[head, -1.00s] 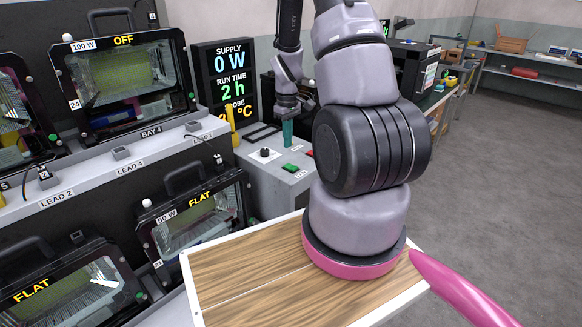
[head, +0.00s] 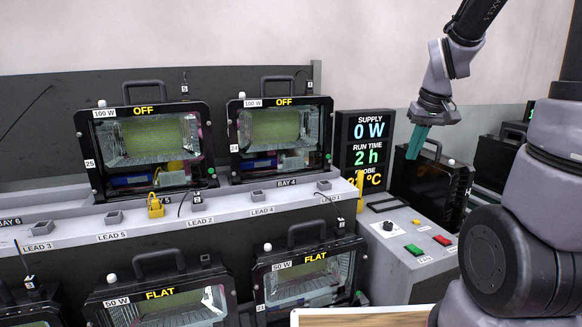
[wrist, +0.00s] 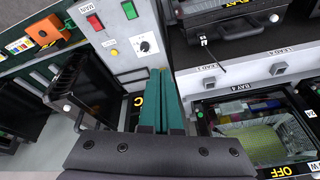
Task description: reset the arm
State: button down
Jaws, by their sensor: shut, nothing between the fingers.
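My gripper (head: 420,139) is at the upper right in the head view. Its teal fingers point down, above the grey control box (head: 400,268), and hold nothing. In the wrist view the two teal fingers of my gripper (wrist: 160,75) lie together, shut, at the middle. The control box (wrist: 118,62) shows there ahead of the fingertips, with a red switch, a green switch and a black knob. My arm stands at the right of the head view, and part of it is cut off by the picture edge.
Two floodlights marked OFF (head: 150,150) (head: 282,138) stand on the bench shelf. Floodlights marked FLAT (head: 160,300) (head: 312,272) sit below. A display (head: 366,142) reads 0 W and 2 h. A black housing (head: 436,185) stands behind the control box, near my gripper.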

jog(key=s+a+r+m+t+y, duration=0.1)
jog(key=s+a+r+m+t, duration=0.2)
jog(key=s+r, duration=0.9)
jog(key=s+a+m, duration=0.1)
jog(key=s+a, duration=0.1)
jog(key=a, duration=0.1)
jog(key=shift+s+r+t, duration=0.25)
jog(key=shift+s+t, duration=0.05)
jog(key=shift+s, duration=0.05)
